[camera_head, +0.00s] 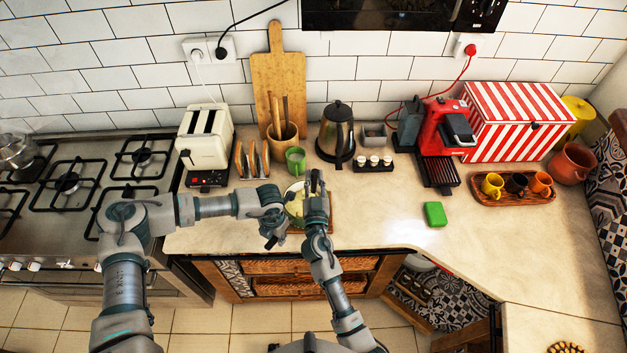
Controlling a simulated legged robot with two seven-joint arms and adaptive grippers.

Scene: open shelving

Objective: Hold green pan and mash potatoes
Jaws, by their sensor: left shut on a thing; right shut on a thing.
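The green pan (291,190) stands on a wooden board (327,229) near the counter's front edge, with pale yellow potato in it. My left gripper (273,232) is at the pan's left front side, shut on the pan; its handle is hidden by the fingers. My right gripper (316,183) is above the right part of the pan, pointing away from me, and is shut. The masher in it is almost wholly hidden by the fingers, and I cannot tell whether it touches the potato.
A green mug (295,160) and toast rack (251,160) stand just behind the pan. A kettle (336,133) and small jars (374,163) are behind right. A green sponge (435,214) lies right, with clear counter between. The stove (75,200) is left.

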